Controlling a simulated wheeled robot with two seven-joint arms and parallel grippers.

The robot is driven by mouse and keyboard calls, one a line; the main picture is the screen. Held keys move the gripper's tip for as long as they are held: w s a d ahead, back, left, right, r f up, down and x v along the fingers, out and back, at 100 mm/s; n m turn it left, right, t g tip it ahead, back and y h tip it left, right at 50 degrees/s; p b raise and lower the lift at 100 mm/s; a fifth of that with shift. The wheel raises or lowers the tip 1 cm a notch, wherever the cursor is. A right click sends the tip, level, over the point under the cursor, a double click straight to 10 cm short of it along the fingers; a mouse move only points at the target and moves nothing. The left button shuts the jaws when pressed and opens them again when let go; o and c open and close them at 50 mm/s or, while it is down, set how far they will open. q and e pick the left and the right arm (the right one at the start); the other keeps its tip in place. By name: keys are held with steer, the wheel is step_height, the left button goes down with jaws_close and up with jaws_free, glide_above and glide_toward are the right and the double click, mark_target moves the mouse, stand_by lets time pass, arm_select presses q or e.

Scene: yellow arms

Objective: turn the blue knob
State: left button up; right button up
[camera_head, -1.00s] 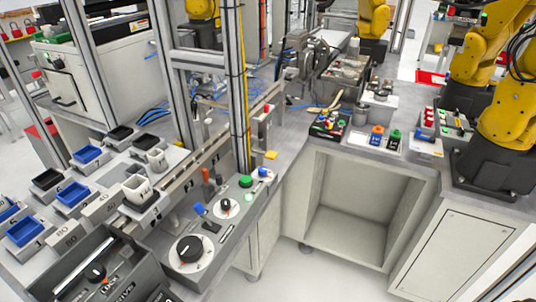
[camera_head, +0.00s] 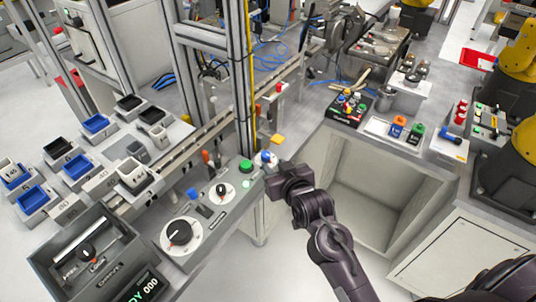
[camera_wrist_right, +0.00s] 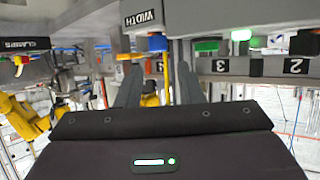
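The blue knob (camera_head: 266,156) sits on a small white dial at the far right end of the grey control panel (camera_head: 232,207) in the head view. My right gripper (camera_head: 278,183) is just to the right of this dial, at the panel's end. In the right wrist view, which looks upside down, a blue knob (camera_wrist_right: 157,43) shows beyond the fingertips, between their lines. The two fingers of my right gripper (camera_wrist_right: 159,66) are apart with nothing held between them. Contact with the knob cannot be seen. My left gripper is in neither view.
A green button (camera_head: 245,166) and a black-pointer dial (camera_head: 221,190) are close by on the panel. A larger dial (camera_head: 180,233) and a blue lever (camera_head: 192,193) are farther left. A vertical metal post (camera_head: 240,80) stands behind the panel. An open cabinet (camera_head: 370,185) is to the right.

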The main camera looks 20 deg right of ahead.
mark_target(267, 156)
steer(key=p+x, duration=0.1)
steer(key=x, duration=0.6)
steer(key=shift+d+f, duration=0.1)
steer(key=c, duration=0.7)
